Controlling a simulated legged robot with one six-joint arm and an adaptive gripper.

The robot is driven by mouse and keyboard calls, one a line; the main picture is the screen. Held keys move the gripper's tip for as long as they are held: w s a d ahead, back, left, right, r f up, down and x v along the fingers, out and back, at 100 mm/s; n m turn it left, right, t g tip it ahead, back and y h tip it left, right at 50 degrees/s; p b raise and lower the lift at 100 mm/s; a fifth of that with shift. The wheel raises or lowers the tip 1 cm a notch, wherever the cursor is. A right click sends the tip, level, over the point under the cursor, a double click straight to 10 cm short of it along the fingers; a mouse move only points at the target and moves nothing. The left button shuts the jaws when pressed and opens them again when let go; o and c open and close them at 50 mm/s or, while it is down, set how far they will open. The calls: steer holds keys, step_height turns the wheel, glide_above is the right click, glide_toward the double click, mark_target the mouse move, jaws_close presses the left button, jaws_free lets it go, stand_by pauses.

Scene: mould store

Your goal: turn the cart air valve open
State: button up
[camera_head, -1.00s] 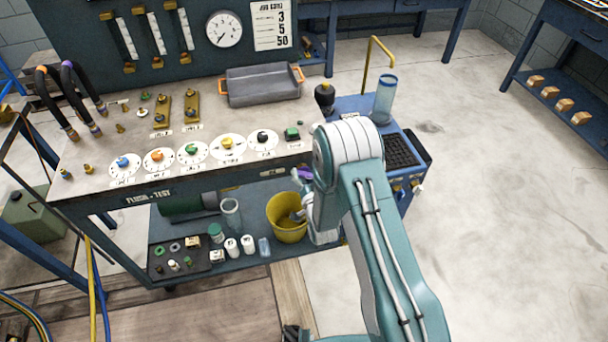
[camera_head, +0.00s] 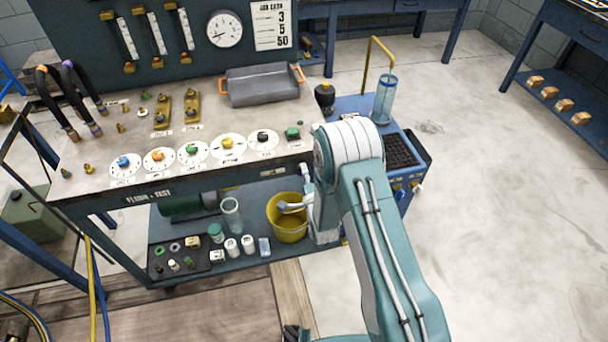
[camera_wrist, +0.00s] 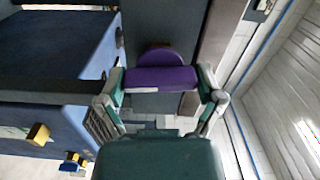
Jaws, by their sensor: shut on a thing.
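In the wrist view a purple valve handle (camera_wrist: 160,79) sits between the two fingers of my gripper (camera_wrist: 162,87). The fingers are shut on it from both sides. A rounded purple part (camera_wrist: 160,58) shows just behind the bar. In the head view my forearm hides the handle and my fingertips. My wrist hangs at the right end of the flush-test bench, beside the blue cart (camera_head: 413,172). The cart's blue body also fills the left of the wrist view (camera_wrist: 60,60).
The bench (camera_head: 75,178) carries a row of coloured knobs on white dials and a grey tray (camera_head: 262,88). A yellow bucket (camera_head: 287,229) stands on the lower shelf, close to my wrist. A clear cylinder (camera_head: 384,98) stands on the cart. The floor to the right is clear.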

steer(key=shift+d+f+m, duration=0.1)
steer(key=shift+d+m, duration=0.1)
steer(key=shift+m, duration=0.5)
steer(key=shift+f, duration=0.1)
steer(key=o, duration=0.9)
steer(key=shift+d, duration=0.1)
steer(key=shift+c, duration=0.2)
steer(key=shift+s, duration=0.15)
steer(key=v, duration=1.1)
steer(key=shift+s, duration=0.3)
steer(key=shift+d, duration=0.1)
